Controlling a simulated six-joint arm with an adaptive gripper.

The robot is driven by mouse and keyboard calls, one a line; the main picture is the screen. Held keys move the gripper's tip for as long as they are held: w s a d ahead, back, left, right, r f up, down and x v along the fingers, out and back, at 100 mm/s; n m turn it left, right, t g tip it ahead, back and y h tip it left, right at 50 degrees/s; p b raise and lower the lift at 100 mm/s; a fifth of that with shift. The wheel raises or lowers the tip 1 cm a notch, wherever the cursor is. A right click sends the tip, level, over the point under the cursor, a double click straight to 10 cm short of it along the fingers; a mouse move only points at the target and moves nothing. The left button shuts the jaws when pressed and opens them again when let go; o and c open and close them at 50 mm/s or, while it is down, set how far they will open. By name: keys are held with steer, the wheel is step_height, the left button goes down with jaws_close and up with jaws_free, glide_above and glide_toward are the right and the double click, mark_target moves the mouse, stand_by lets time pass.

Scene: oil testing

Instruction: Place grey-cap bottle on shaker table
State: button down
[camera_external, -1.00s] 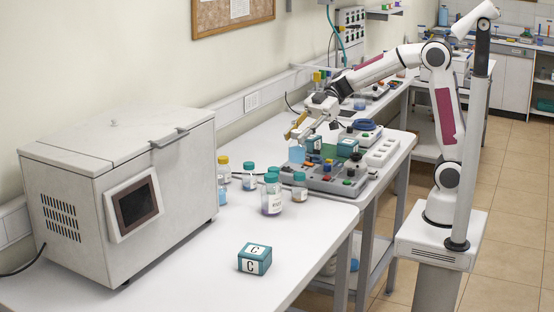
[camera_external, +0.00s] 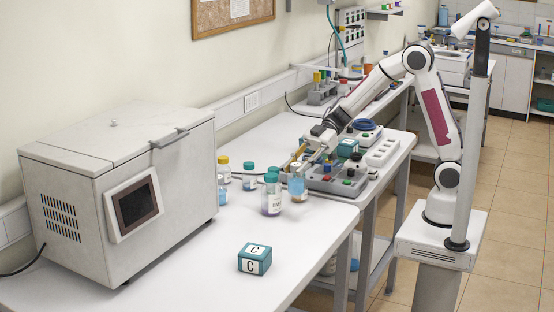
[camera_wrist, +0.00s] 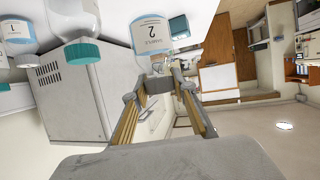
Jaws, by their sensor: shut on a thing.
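My gripper (camera_external: 301,163) is shut on the cap end of a bottle with pale blue contents (camera_external: 296,186). In the wrist view, my gripper (camera_wrist: 160,86) has its fingers around the grey cap (camera_wrist: 158,83), and the bottle (camera_wrist: 155,36) carries a label with a 2. No thing in view is clearly identifiable as the shaker table.
Several teal-cap bottles (camera_external: 271,197) and a yellow-cap bottle (camera_external: 224,170) stand left of my gripper. A teal box marked C (camera_external: 255,259) sits at the front. A large white lidded machine (camera_external: 70,200) fills the left. The bench between machine and box is clear.

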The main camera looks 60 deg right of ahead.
mark_target(296, 185)
steer(key=shift+f, duration=0.1)
steer(key=shift+f, duration=3)
steer(key=shift+f, duration=1.9)
steer(key=shift+f, duration=0.15)
steer(key=c, duration=1.6)
jaws_free()
steer(key=shift+c, duration=0.2)
